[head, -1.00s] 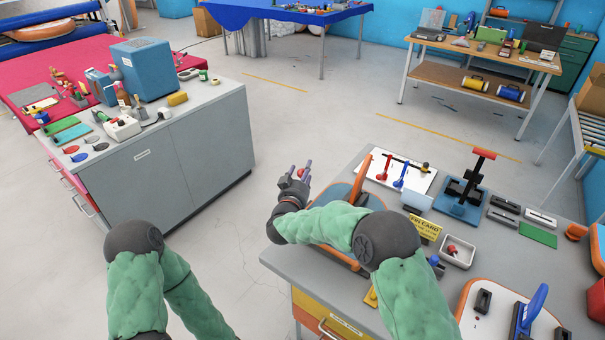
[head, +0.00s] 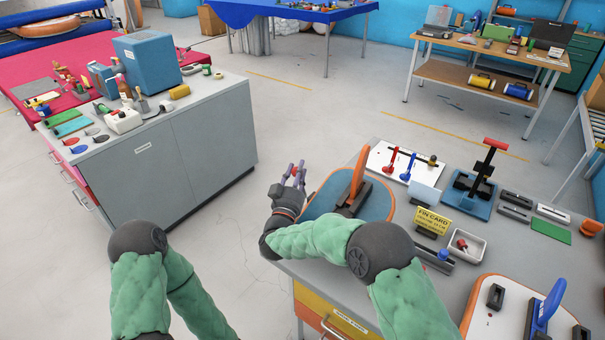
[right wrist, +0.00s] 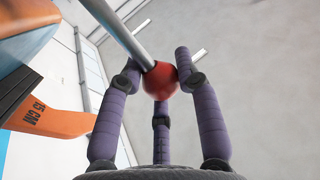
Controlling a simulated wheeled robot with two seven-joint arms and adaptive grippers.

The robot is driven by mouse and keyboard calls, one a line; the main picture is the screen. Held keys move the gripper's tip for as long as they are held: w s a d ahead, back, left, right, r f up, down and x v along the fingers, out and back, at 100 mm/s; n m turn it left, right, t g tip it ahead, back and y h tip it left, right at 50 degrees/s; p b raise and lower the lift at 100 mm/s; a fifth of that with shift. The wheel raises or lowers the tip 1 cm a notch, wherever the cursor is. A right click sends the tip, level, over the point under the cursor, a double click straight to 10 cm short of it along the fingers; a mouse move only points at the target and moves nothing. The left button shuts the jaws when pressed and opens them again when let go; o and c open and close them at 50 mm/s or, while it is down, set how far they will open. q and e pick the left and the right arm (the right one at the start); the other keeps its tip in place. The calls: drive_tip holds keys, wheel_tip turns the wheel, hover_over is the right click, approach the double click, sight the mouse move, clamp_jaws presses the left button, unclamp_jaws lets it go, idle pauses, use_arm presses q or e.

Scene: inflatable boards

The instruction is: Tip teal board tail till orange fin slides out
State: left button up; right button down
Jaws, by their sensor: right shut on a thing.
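The teal board tail (head: 376,206), with an orange rim, is on the grey bench in the head view, partly behind my right arm. The orange fin (head: 357,172) stands up from a black fin box (head: 349,203) on it. In the right wrist view, the fin (right wrist: 50,119), marked 15 CM, extends from the black box at left. My right gripper (head: 291,178) is left of the board, its purple fingers around a red ball (right wrist: 159,82) on a grey rod (right wrist: 122,35). My left arm enters at lower left; its gripper is out of view.
A yellow fin card (head: 432,220), a small tray (head: 466,246) and a blue press-like stand (head: 478,180) are right of the board. Another white board (head: 481,326) lies at the lower right. Open floor separates the bench from the grey cabinet (head: 208,130).

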drive_tip(key=shift+s+a+r, duration=0.1)
drive_tip(key=shift+s+a, duration=0.25)
drive_tip(key=shift+a, duration=0.15)
drive_tip(key=c, duration=1.1)
unclamp_jaws()
drive_tip(key=shift+o, duration=1)
drive_tip(key=shift+s+a, duration=0.1)
drive_tip(key=shift+s, duration=0.05)
drive_tip(key=v, duration=1.2)
